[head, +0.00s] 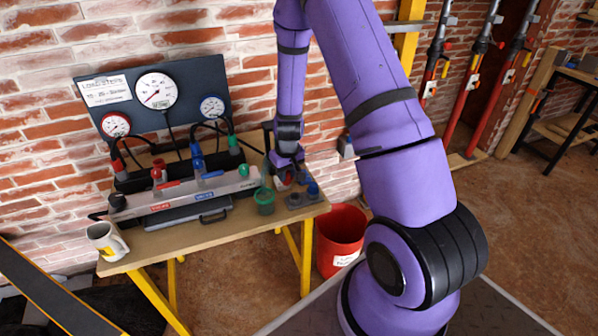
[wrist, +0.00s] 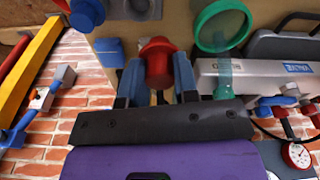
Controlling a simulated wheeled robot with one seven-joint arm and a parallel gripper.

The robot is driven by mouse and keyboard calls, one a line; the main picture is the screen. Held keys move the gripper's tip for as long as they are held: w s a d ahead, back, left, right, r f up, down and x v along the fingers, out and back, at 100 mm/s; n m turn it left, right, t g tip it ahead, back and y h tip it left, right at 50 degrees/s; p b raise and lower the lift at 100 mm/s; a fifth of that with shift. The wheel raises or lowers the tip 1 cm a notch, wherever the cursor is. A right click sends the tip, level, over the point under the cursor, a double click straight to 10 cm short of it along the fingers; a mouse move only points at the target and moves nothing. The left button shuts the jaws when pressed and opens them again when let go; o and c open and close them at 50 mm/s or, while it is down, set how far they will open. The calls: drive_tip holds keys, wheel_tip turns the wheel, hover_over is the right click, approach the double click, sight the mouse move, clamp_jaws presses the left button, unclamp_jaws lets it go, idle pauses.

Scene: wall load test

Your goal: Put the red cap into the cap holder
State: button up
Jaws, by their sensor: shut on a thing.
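My gripper (head: 288,165) is over the right part of the table, shut on the red cap (wrist: 158,62). In the wrist view the cap sits between the two fingers, its wide rim and round body showing. In the head view only a bit of red (head: 284,178) shows under the gripper. The cap holder looks to be the dark grey piece (head: 296,203) at the table's right end, with a blue cap (head: 312,188) on it. In the wrist view the holder (wrist: 138,8) shows only at the top edge, beyond the red cap and apart from it.
A grey manifold (head: 190,196) with valves and hoses is further left, with a gauge panel (head: 152,95) behind. A mug (head: 106,241) is at the table's left end. A red bucket (head: 341,238) stands beside the table.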

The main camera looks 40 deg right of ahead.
drive_tip(key=shift+s+d+f, duration=0.25)
drive_tip(key=shift+d+f, duration=0.1)
drive_tip(key=shift+f, duration=0.25)
drive_tip(key=shift+s+d+f, duration=0.2)
drive_tip(key=shift+d+f, duration=0.2)
drive_tip(key=shift+f, duration=0.15)
drive_tip(key=shift+s+d+f, duration=0.25)
drive_tip(key=shift+d+f, duration=0.1)
drive_tip(key=shift+f, duration=0.25)
drive_tip(key=shift+s, duration=0.15)
drive_tip(key=shift+f, duration=2.05)
idle(1.8)
drive_tip(key=o, duration=1.5)
drive_tip(key=shift+r, duration=0.1)
wheel_tip(320, 180, up, 8)
idle(0.4)
